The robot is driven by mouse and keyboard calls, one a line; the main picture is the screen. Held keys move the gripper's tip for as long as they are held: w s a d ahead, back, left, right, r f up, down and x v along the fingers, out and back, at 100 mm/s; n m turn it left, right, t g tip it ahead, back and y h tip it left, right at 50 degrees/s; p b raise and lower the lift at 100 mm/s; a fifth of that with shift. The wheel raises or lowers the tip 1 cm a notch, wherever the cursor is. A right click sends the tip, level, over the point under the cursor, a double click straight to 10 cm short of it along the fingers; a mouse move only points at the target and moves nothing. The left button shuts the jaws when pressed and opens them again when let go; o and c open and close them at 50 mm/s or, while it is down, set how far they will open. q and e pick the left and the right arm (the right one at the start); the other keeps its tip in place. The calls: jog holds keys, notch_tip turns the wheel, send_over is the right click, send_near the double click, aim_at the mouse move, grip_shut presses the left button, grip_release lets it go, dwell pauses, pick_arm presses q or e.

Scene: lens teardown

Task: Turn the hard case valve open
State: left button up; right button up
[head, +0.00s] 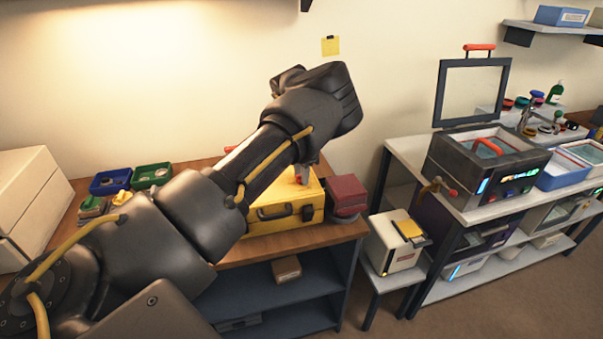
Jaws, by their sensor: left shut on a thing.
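The yellow hard case (268,222) sits on the wooden bench, with its dark handle and latches facing the front. My left arm comes in from the left and reaches across above the case. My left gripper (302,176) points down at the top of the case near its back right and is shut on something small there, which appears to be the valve. The valve itself is hidden by the fingers and the arm, so I cannot tell how far it is turned. My right gripper is not in view.
A dark red box (346,194) stands close to the right of the case. Blue (110,181) and green (152,175) bins sit at the back left. A white box (396,242) on a low stand and a grey machine (484,165) are to the right.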

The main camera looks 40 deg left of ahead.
pick_arm(q)
jog(key=o, duration=1)
jog(key=shift+c, duration=0.2)
jog(key=shift+r, duration=0.5)
notch_tip(320, 180, up, 10)
jog(key=b, duration=0.1)
jog(key=shift+b, duration=0.4)
